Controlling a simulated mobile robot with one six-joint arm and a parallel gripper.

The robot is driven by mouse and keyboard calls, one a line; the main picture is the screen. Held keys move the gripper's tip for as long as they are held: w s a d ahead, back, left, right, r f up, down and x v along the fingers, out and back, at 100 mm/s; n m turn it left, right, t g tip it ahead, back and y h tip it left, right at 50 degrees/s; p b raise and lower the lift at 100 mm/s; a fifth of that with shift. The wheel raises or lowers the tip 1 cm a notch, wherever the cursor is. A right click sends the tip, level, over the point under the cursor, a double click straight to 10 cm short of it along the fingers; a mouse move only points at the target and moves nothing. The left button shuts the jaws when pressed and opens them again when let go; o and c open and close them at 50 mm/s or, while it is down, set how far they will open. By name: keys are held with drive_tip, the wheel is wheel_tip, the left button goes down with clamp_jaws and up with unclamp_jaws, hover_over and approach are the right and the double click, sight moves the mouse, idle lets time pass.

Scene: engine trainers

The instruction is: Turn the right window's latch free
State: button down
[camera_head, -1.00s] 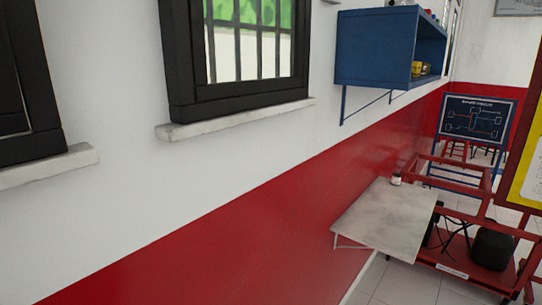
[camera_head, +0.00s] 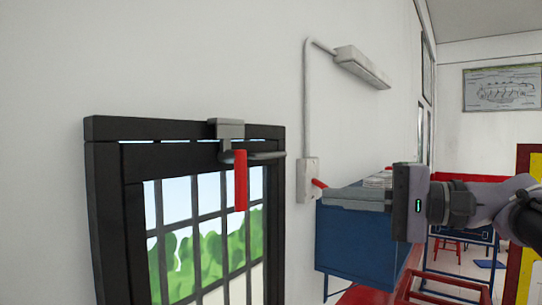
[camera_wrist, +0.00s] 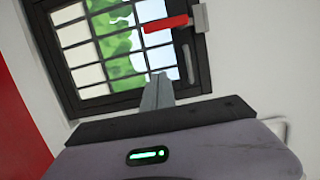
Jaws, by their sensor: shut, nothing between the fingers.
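The dark-framed window (camera_head: 107,215) stands at the left in the head view, and also shows in the wrist view (camera_wrist: 62,75). Its latch has a grey block (camera_head: 226,129) at the top of the frame, a dark bar and a red handle (camera_head: 241,182) that hangs straight down. In the wrist view the red handle (camera_wrist: 165,25) lies sideways in the tilted picture. My gripper (camera_head: 326,194) is to the right of the latch in the head view, pointing left, apart from the handle. Its fingers (camera_wrist: 159,78) are shut and empty.
A grey conduit (camera_head: 306,100) runs down to a wall box (camera_head: 307,180) right of the window; a small red piece shows beside the box. A blue wall cabinet (camera_head: 345,245) is below my gripper. A lamp (camera_head: 362,67) is above. The wall between window and conduit is bare.

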drive_tip(key=a+p, duration=0.3)
drive_tip(key=a, duration=0.9)
drive_tip(key=shift+w, duration=0.15)
drive_tip(key=shift+m, duration=0.3)
